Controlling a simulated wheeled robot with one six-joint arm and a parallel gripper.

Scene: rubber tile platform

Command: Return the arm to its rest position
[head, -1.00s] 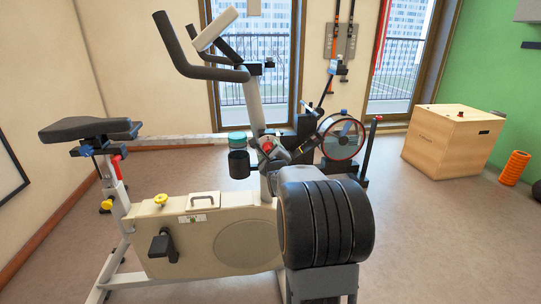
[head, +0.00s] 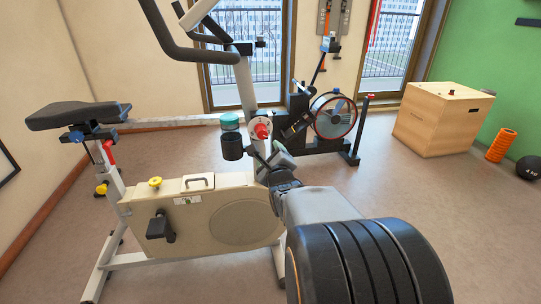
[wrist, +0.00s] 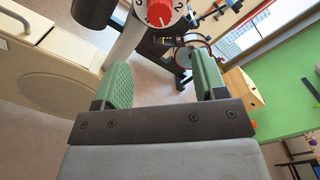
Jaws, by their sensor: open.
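My gripper (wrist: 163,62) is open in the wrist view, with its two green pads apart and nothing between them. The red dial knob (wrist: 160,12) with its white numbered ring is at the top of the wrist view, beyond the fingertips and apart from them. In the head view the red knob (head: 262,131) is on the post of the exercise bike (head: 228,222). My arm reaches from the lower right toward this post; the gripper is small there and hard to make out just below the knob.
A rowing machine (head: 334,118) stands behind. A wooden box (head: 438,122), an orange roller (head: 502,145) and a black ball (head: 529,168) are at right. Floor between is clear.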

